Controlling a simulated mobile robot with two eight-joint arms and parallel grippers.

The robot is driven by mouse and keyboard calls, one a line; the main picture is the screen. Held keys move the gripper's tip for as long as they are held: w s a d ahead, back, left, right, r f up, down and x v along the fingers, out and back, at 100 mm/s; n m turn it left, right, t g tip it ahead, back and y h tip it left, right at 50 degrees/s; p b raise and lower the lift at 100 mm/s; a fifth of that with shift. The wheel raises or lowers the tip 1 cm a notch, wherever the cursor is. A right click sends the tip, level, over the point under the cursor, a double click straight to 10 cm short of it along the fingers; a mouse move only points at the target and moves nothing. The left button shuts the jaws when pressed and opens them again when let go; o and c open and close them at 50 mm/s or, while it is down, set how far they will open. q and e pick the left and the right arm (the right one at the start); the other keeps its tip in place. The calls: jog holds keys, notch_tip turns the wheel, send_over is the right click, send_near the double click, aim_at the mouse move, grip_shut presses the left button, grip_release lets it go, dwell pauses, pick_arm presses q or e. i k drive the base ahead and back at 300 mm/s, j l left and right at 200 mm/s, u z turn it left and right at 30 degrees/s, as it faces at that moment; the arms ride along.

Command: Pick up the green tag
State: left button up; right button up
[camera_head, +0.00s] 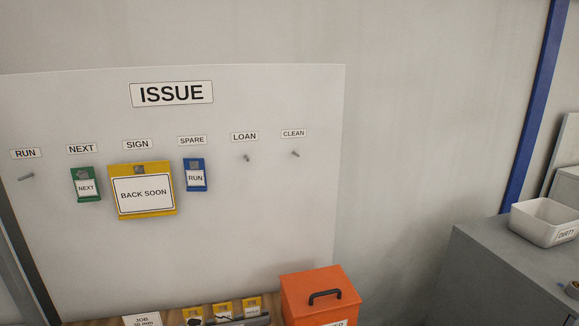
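A green tag (86,185) with a white label reading NEXT hangs on the white ISSUE board (250,230), under the NEXT label. To its right a larger yellow sign (143,210) reading BACK SOON hangs under the SIGN label. A blue tag (195,175) reading RUN hangs under the SPARE label. The pegs under RUN (26,177), LOAN (246,158) and CLEAN (295,154) are bare. Neither of my grippers shows in the head view.
Below the board, an orange box (316,285) with a black handle stands beside several small yellow cards (223,307) and a white JOB card (141,320). At the right, a grey cabinet (490,270) bears a white bin (541,224) labelled DIRTY.

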aim_at(87, 190)
jog(key=u, duration=1.25)
